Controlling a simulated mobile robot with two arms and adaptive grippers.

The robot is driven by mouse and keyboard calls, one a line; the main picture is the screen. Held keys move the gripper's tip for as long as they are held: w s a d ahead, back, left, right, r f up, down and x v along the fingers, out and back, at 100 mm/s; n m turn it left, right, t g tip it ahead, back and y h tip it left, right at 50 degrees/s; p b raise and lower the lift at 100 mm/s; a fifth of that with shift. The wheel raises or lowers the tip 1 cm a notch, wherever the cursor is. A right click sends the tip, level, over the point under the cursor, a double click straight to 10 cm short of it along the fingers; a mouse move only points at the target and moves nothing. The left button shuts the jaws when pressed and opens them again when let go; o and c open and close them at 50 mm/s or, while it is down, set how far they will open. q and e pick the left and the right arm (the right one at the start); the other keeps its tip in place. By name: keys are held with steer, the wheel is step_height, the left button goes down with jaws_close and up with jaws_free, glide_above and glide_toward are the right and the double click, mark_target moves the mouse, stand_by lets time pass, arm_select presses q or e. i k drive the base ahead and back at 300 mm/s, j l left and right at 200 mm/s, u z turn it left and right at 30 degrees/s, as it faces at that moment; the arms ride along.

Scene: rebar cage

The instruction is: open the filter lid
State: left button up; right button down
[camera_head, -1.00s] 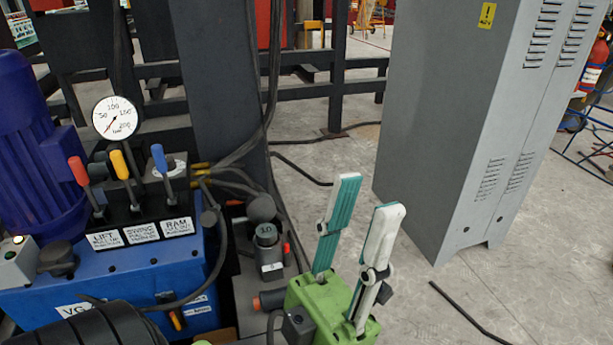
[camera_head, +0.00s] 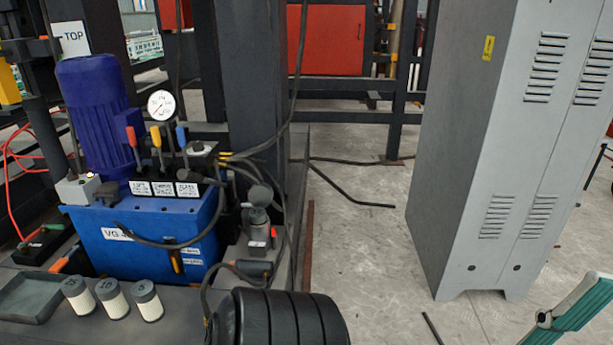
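A grey filter-like housing (camera_head: 258,228) stands right of the blue tank, with a dark round cap (camera_head: 260,196) on top. I take the cap to be the filter lid; it appears seated. A teal and white finger of my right gripper (camera_head: 575,308) shows at the bottom right edge, far from the housing and in front of the grey cabinet. The rest of that gripper is out of frame, so its opening is hidden. My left gripper is not in view.
The blue tank (camera_head: 150,238) carries levers, a gauge (camera_head: 161,105) and a blue motor (camera_head: 92,100). Three white cartridges (camera_head: 112,300) stand beside a dark tray (camera_head: 32,297). Hoses run behind the housing. A tall grey cabinet (camera_head: 460,150) stands right, with open floor between.

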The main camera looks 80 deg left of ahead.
mark_target(259, 195)
steer(key=i+u, duration=0.4)
steer(key=i+l+u, duration=0.1)
steer(key=i+u, duration=0.3)
steer(key=i+l+u, duration=0.2)
steer(key=u, duration=0.2)
steer(key=i+u, duration=0.15)
steer(key=u, duration=0.25)
steer(key=i+u, duration=0.2)
steer(key=u, duration=0.2)
steer(key=i+u, duration=0.15)
steer(key=u, duration=0.25)
steer(key=i+l+u, duration=0.15)
steer(key=u, duration=0.25)
steer(key=i+l+u, duration=0.15)
steer(key=u, duration=0.25)
steer(key=i+l+u, duration=0.15)
steer(key=u, duration=0.25)
steer(key=i+l+u, duration=0.2)
steer(key=u, duration=0.2)
steer(key=i+l+u, duration=0.25)
steer(key=u, duration=0.15)
steer(key=i+l+u, duration=0.1)
steer(key=l+u, duration=0.3)
steer(key=k, duration=0.1)
